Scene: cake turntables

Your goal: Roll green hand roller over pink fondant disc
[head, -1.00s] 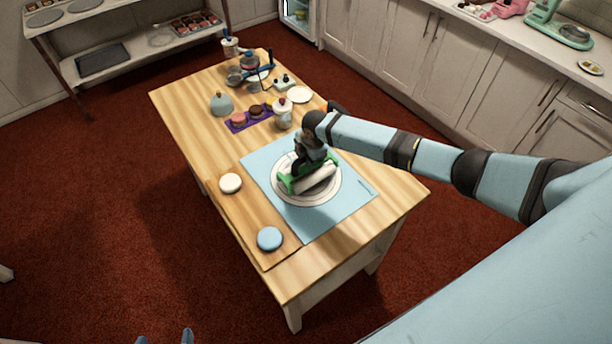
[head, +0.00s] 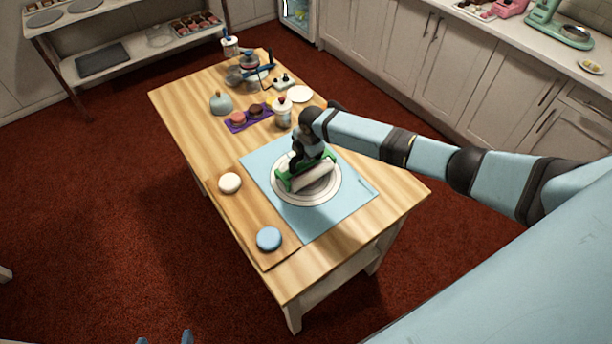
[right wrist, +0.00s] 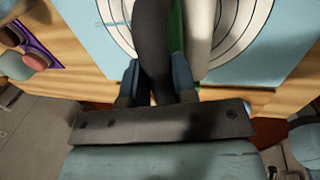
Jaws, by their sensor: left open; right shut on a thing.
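The green hand roller (head: 292,184), with a white roll (head: 312,177), is over the white ringed turntable (head: 322,199) on the blue mat. My right gripper (head: 305,158) is shut on its dark handle. In the right wrist view the blue fingers (right wrist: 155,75) close around the handle (right wrist: 155,40), beside the white roll (right wrist: 198,35). Contact between roll and turntable cannot be told. No pink disc shows on the turntable. A pink round piece (head: 238,119) sits in the purple tray. My left gripper (head: 166,339) is open and empty at the bottom edge, away from the table.
A white jar (head: 283,115), a grey dome (head: 221,104) and several tools stand behind. The table's near right corner is clear.

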